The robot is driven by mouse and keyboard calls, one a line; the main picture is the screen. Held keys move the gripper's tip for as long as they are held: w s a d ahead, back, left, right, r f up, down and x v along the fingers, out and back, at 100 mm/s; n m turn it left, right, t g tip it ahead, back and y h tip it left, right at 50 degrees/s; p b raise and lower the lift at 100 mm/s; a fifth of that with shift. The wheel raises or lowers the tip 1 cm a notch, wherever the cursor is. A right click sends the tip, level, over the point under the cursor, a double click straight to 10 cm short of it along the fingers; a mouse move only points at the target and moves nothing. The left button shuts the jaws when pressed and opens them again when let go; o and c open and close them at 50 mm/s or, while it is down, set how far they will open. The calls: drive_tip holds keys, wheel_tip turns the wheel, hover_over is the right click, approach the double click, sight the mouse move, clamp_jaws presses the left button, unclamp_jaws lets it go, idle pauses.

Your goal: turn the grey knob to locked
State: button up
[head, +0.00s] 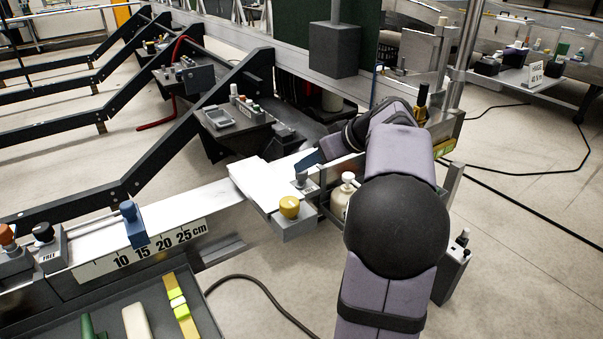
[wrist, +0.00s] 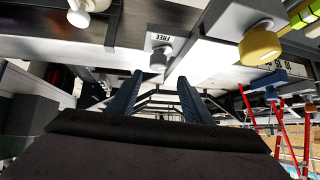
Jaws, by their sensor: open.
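The grey knob (head: 301,179) stands on the bench end beside a small label, behind the yellow knob (head: 290,207). In the wrist view the grey knob (wrist: 159,58) shows beyond the fingertips, next to a label reading "FREE"; no "locked" mark is readable. My gripper (wrist: 158,82) is open, its two dark blue fingers apart with nothing between them. The knob appears in line with the gap, but I cannot tell whether a finger touches it. In the head view a blue finger (head: 307,162) shows just behind the knob; my arm hides the rest.
The yellow knob (wrist: 260,45) is close by at right in the wrist view. A cream bottle (head: 343,196) stands right of the grey knob. A blue slider (head: 132,224) sits on the centimetre scale at left. A grey box (head: 334,50) hangs behind.

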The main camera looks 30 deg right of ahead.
sight(301, 178)
drive_tip(key=shift+s+d+n, duration=0.1)
drive_tip(key=shift+d+n, duration=0.1)
drive_tip(key=shift+n, duration=0.4)
drive_tip(key=shift+f, duration=0.1)
drive_tip(key=shift+p+x, duration=1)
drive_tip(key=shift+x, duration=2.65)
drive_tip(key=c, duration=1.1)
drive_tip(key=shift+o, duration=0.2)
